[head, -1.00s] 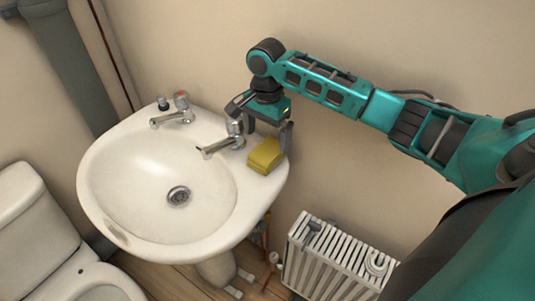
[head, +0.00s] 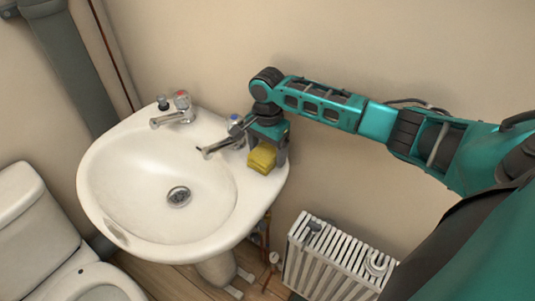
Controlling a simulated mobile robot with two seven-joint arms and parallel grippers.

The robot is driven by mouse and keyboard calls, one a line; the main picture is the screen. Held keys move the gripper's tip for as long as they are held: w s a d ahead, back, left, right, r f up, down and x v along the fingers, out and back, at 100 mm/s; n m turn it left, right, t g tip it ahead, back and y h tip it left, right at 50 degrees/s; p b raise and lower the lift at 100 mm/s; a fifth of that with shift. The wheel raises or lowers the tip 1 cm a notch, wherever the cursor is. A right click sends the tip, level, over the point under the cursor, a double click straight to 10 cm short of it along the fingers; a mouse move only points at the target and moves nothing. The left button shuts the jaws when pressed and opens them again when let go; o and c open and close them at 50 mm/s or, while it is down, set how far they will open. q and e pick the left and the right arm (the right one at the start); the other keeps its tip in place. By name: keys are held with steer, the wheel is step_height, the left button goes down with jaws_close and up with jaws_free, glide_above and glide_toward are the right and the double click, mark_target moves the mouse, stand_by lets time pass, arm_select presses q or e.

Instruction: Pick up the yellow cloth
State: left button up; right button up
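The yellow cloth (head: 262,160) is a small folded pad on the right back corner of the white sink's rim, beside the right tap. My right gripper (head: 267,148) points down over it, with one finger along the cloth's right side and the other at its left, partly hidden behind the tap. The fingers look closed in on the cloth, which appears narrower and bunched between them. The cloth still appears to be at rim level; whether it touches the rim is hard to tell. My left gripper is not in view.
The right tap (head: 224,145) stands close to the left of my gripper. The left tap (head: 175,113) and a dark plug (head: 163,103) are farther left on the sink (head: 130,170). A white radiator (head: 335,258) is below right, and a toilet (head: 40,230) at left.

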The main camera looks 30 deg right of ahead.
steer(key=c, duration=0.7)
steer(key=shift+r, duration=0.1)
